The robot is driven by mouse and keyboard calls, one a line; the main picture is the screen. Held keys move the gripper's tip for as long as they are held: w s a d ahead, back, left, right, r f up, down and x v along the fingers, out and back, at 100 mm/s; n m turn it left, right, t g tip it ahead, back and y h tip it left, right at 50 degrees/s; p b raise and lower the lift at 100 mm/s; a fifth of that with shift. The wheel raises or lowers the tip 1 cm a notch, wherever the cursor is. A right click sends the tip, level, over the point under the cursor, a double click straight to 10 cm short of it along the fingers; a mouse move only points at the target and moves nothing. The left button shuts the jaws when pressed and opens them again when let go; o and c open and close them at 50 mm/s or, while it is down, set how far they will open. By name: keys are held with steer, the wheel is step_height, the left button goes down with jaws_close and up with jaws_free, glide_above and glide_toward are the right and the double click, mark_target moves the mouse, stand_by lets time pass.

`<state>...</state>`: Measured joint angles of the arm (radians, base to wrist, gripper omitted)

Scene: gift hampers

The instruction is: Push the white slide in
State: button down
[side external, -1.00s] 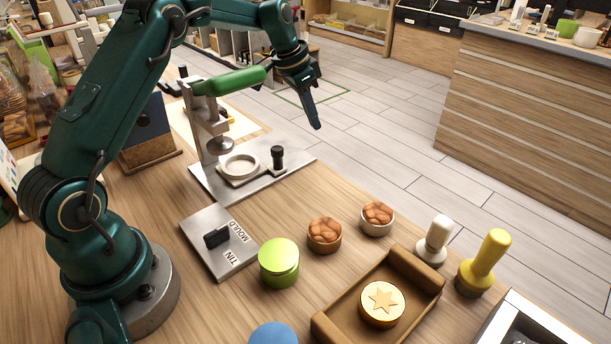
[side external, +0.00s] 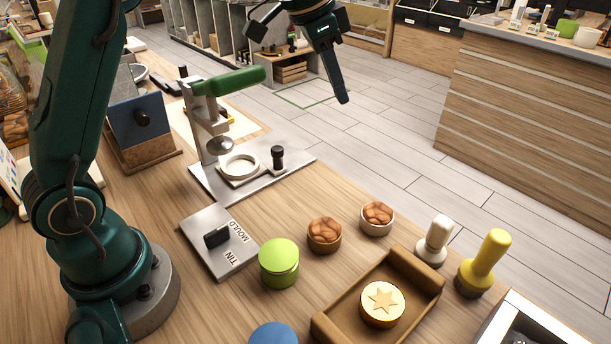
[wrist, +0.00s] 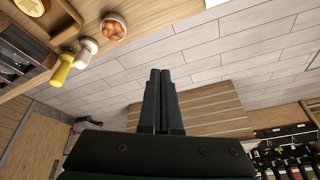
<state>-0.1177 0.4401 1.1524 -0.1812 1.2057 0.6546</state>
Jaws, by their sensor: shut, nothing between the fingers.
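The white slide (side external: 240,166), a pale ring-shaped holder with a black upright knob (side external: 278,156) at its right end, sits on the metal base of the press (side external: 205,185). The press has a green lever (side external: 228,80) and a round plunger (side external: 220,146) above and a little left of the ring. I cannot tell whether the plunger is directly over the ring. My gripper (side external: 343,98) is shut and empty, high in the air to the right of the press, apart from the slide. In the wrist view its fingers (wrist: 160,75) are together, and the slide does not show there.
A tin mould plate (side external: 205,256), a green tin (side external: 279,262), two bowls of brown pieces (side external: 324,235) (side external: 377,218), white and yellow stamps (side external: 436,238) (side external: 484,262) and a brown tray (side external: 335,318) stand in front.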

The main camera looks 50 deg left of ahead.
steer(key=s+d+r+m, duration=0.1)
steer(key=s+d+r, duration=0.1)
steer(key=s+d, duration=0.7)
steer(key=s, duration=0.3)
steer(key=shift+d+r+g, duration=0.25)
steer(key=shift+d+g, duration=0.15)
steer(key=c, duration=1.4)
jaws_free()
steer(key=shift+s, duration=0.2)
steer(key=o, duration=0.5)
steer(key=shift+s, duration=0.2)
steer(key=o, duration=0.3)
steer(key=shift+n+t, duration=0.5)
steer(key=shift+n, duration=0.4)
steer(key=s+a, duration=0.2)
steer(key=a, duration=0.1)
steer(key=shift+s+a+r, duration=0.35)
steer(key=shift+s, duration=0.05)
steer(key=s+a+f+n+t+y, duration=0.2)
steer(key=s+a+f+n, duration=0.3)
steer(key=s, duration=0.1)
steer(key=w+a+r+n+t, duration=0.25)
steer(key=w+r+n, duration=0.25)
steer(key=w+r, duration=0.7)
steer(key=n+g, duration=0.9)
steer(key=n, duration=0.7)
glide_above(277, 148)
step_height(277, 148, down, 21)
steer(key=shift+w+f, duration=0.1)
steer(key=shift+f, duration=2.75)
